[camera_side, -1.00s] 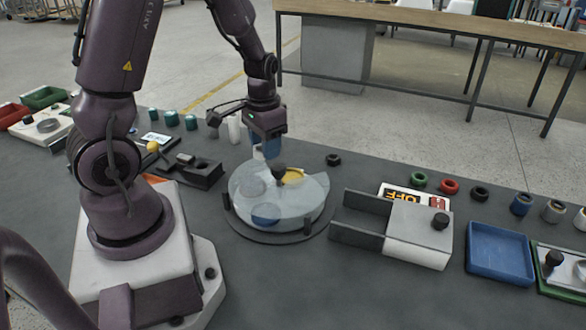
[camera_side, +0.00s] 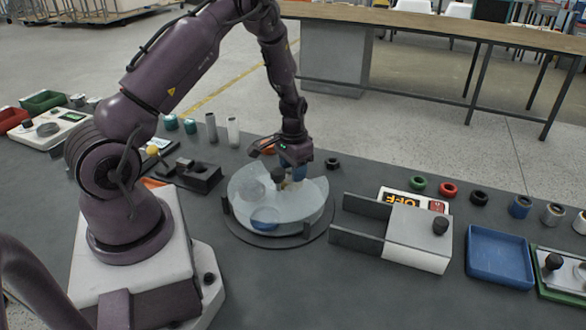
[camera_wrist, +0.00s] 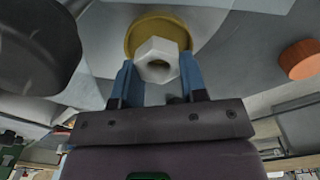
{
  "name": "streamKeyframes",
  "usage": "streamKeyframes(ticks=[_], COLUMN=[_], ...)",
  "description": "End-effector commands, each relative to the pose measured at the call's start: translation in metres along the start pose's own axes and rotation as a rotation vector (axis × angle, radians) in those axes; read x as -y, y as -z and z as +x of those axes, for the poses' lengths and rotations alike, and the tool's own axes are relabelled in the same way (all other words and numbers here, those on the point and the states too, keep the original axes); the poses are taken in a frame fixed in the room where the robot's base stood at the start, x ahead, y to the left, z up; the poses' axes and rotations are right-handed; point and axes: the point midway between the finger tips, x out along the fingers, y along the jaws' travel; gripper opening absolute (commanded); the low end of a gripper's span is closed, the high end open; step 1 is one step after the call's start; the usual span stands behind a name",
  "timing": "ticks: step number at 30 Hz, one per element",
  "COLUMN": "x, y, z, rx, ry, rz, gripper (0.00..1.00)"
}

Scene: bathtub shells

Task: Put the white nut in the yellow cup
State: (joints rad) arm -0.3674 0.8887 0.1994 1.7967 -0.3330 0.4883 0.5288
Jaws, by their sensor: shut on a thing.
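My gripper (camera_wrist: 158,72) is shut on the white nut (camera_wrist: 158,50), held between its blue fingers in the wrist view. The yellow cup (camera_wrist: 136,33) lies just beyond the nut, which overlaps it in that view; I cannot tell the height gap between them. In the side view my gripper (camera_side: 298,172) is low over the back right of the round disc, beside the black knob. There the gripper and knob mostly hide the cup and nut.
The round disc's pale clear cover (camera_side: 310,205) has a black knob (camera_side: 279,174), also large in the wrist view (camera_wrist: 35,45). A blue cup (camera_side: 264,218) sits at its front. A grey box (camera_side: 418,235) stands right of the disc.

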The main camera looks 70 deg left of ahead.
Motion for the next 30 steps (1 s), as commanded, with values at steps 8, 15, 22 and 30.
streamKeyframes(ticks=[8,15,22,30], x=[0.000,0.000,0.001,0.003], y=[0.000,0.000,-0.001,-0.001], z=[0.002,0.009,0.013,0.013], rx=[0.000,0.000,0.000,-0.001], ry=[0.000,0.000,0.002,0.005], rz=[0.000,-0.001,-0.002,-0.001], gripper=[0.13,0.13,0.48,0.65])
